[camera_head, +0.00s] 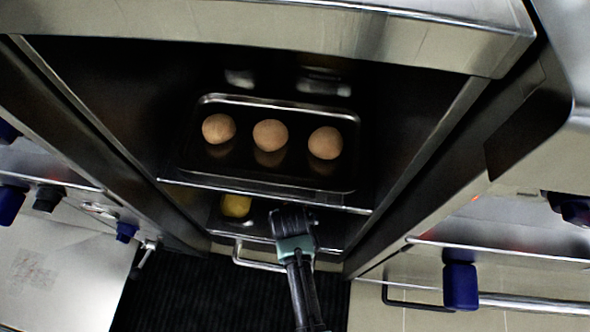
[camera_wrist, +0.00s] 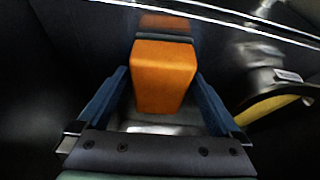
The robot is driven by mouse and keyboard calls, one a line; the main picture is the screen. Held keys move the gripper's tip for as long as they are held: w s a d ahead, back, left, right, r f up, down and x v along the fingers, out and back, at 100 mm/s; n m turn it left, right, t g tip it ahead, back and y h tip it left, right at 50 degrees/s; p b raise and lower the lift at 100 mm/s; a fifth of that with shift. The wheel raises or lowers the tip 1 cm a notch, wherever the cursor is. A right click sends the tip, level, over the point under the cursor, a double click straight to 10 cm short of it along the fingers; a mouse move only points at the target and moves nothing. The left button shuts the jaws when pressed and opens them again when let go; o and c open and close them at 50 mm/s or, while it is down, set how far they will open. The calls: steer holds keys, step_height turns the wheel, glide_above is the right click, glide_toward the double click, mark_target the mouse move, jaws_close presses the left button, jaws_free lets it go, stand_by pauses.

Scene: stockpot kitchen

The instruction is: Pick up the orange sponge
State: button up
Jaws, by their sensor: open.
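The orange sponge (camera_wrist: 164,75) is a block in the wrist view, standing on a dark shiny surface. My gripper (camera_wrist: 161,80) is open, with one blue finger on each side of the sponge. Whether the fingers touch it I cannot tell; a small gap shows beside it. In the head view my gripper (camera_head: 291,218) reaches into the lower compartment below the tray. The sponge is hidden there behind my gripper.
A dark tray (camera_head: 215,180) with three round brown items (camera_head: 270,135) sits on the shelf above my gripper. A yellow object (camera_head: 235,205) lies left of my gripper. In the wrist view a labelled metallic object (camera_wrist: 262,62) stands at right. Steel cabinet walls flank the opening.

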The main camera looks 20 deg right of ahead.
steer(key=c, duration=1.2)
steer(key=shift+r, duration=0.15)
steer(key=shift+c, duration=0.2)
steer(key=shift+r+p, duration=0.95)
steer(key=shift+p, duration=0.1)
steer(key=s+a+p, duration=0.3)
steer(key=s+a, duration=0.1)
steer(key=s, duration=0.3)
steer(key=s+a+p, duration=0.3)
steer(key=s+a, duration=0.2)
steer(key=s, duration=0.3)
steer(key=shift+s+f, duration=0.3)
